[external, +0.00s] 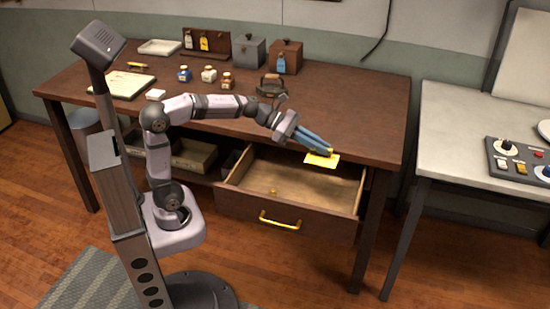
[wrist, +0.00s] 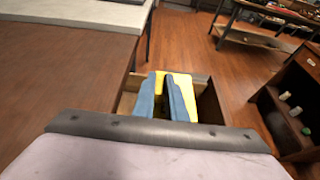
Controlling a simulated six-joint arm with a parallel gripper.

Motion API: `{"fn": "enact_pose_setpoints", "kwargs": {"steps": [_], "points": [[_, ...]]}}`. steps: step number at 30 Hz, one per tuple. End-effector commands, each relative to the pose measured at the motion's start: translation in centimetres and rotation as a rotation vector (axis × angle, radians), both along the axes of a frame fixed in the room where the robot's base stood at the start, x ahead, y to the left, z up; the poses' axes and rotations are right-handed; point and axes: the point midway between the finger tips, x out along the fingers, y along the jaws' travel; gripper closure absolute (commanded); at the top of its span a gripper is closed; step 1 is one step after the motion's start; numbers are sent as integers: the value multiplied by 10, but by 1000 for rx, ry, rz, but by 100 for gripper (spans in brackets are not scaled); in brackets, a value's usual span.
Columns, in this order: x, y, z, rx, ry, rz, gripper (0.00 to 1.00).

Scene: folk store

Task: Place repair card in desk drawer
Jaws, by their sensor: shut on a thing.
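The yellow repair card (external: 322,160) is held flat at the tips of my gripper (external: 328,151). In the wrist view the card (wrist: 183,84) shows between and beyond the blue fingers of my gripper (wrist: 168,88), which are shut on it. The desk drawer (external: 308,187) is pulled open, with a yellow handle on its front. The card is over the back right part of the drawer, near the desk's front edge, and looks to be above the drawer floor. The drawer also shows below the fingers in the wrist view (wrist: 206,104).
The wooden desk top (external: 350,120) overhangs the back of the drawer. A small yellow knob-like thing (external: 273,192) shows in the drawer near its front. Ink bottles (external: 209,74), boxes (external: 249,51) and a tray (external: 160,47) stand on the desk. A grey table (external: 455,135) stands at right.

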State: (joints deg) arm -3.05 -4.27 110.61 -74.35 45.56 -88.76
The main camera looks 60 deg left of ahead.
Motion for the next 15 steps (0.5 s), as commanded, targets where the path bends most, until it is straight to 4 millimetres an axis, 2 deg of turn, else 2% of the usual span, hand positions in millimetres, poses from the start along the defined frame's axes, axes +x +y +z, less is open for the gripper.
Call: {"fn": "enact_pose_setpoints", "kwargs": {"steps": [5, 15], "points": [[0, 0, -29, 0, 4, 0, 100], [0, 0, -100, 0, 4, 0, 100]]}}
